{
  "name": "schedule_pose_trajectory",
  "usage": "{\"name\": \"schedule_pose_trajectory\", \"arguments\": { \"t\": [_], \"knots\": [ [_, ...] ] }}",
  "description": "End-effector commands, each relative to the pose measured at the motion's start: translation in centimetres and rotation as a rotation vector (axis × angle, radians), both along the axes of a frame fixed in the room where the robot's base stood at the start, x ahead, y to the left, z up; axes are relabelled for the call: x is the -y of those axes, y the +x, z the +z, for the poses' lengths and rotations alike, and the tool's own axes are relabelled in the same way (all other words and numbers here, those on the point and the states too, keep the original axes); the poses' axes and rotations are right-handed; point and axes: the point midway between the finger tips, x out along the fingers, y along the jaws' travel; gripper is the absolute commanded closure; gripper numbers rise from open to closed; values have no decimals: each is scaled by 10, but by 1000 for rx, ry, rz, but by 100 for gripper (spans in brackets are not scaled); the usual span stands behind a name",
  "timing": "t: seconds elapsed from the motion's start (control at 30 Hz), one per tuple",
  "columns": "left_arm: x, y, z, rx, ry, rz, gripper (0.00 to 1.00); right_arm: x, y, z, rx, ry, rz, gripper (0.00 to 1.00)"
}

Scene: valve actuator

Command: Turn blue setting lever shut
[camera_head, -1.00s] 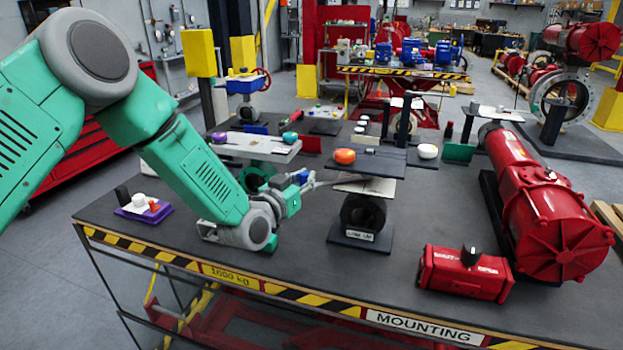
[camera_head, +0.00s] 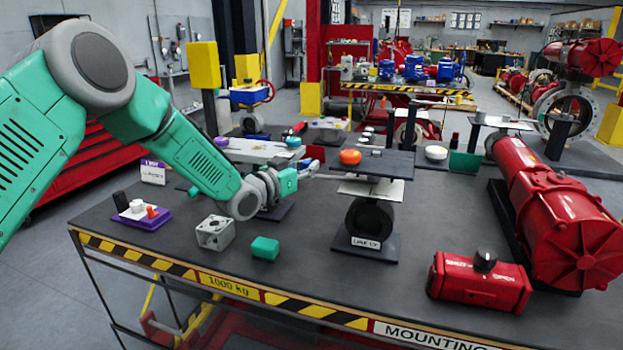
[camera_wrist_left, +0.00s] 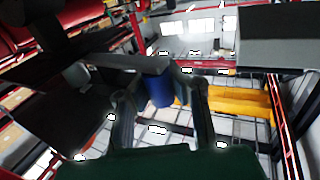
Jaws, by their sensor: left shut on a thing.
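The blue lever (camera_wrist_left: 160,91) shows in the left wrist view as a short blue cylinder below a grey plate, between my two fingers. My left gripper (camera_head: 311,169) is shut on it, at the left edge of a stand with stacked plates. It also shows in the left wrist view (camera_wrist_left: 160,106), one finger on each side of the blue part. In the head view I cannot make out the blue lever at the fingertips. The stand has a black ring (camera_head: 368,219) below and an orange knob (camera_head: 350,157) on its upper plate (camera_head: 388,165). My right gripper is not in view.
A grey box (camera_head: 215,232), a green block (camera_head: 265,248) and a purple-based fixture (camera_head: 143,215) lie at the front left. A red box with a black knob (camera_head: 480,284) and a large red actuator (camera_head: 560,220) stand right. Bare tabletop lies between the stand and the red box.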

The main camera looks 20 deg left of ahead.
Motion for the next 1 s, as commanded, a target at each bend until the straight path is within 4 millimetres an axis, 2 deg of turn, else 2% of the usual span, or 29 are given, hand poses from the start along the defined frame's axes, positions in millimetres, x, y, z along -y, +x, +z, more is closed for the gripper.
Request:
{"name": "schedule_pose_trajectory", "arguments": {
  "t": [0.03,0.23,0.67,0.8,1.0],
  "knots": [
    [-6,4,-5,-4,6,9,100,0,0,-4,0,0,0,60],
    [-7,11,-4,-5,5,9,100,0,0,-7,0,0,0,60],
    [-8,13,-3,-5,3,10,100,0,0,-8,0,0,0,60],
    [-7,13,-3,-4,3,9,61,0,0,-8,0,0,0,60],
    [-2,13,0,-2,4,5,61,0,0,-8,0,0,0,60]
  ]
}}
